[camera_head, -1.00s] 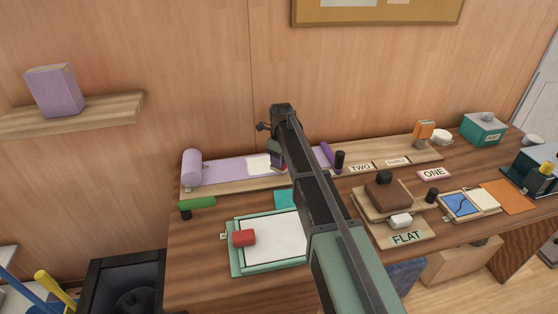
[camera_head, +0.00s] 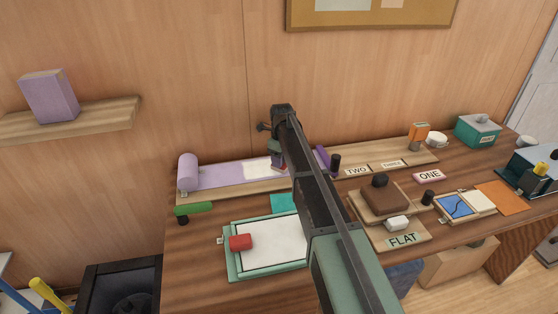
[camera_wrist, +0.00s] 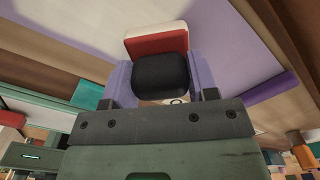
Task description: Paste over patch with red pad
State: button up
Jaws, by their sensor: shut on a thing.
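My gripper (camera_wrist: 160,78) is shut on the black handle (camera_wrist: 160,75) of a pad (camera_wrist: 155,43) with a red band and a white layer beyond it. In the head view my arm hides most of the gripper and pad. They are at the purple strip (camera_head: 215,176) on the back board, by the right end of a white patch (camera_head: 257,169). The purple strip also shows in the wrist view (camera_wrist: 235,50). Whether the pad touches the patch I cannot tell.
A green tray (camera_head: 232,262) with a white sheet and a red block (camera_head: 241,242) lies in front. A green-handled tool (camera_head: 194,209) lies at left. To the right are a brown block (camera_head: 384,198), a FLAT sign (camera_head: 403,240) and a dark upright peg (camera_head: 335,163).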

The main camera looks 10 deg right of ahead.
dwell(0.3)
jog(key=shift+s+a, duration=0.6)
jog(key=shift+s, duration=0.05)
jog(key=shift+w+r+p, duration=0.1)
jog(key=shift+r+p, duration=0.6)
notch_tip(320, 180, up, 5)
jog(key=p, duration=0.5)
jog(key=shift+r, duration=0.2)
jog(key=shift+f, duration=0.2)
jog(key=shift+a+f, duration=0.1)
jog(key=shift+f, duration=0.05)
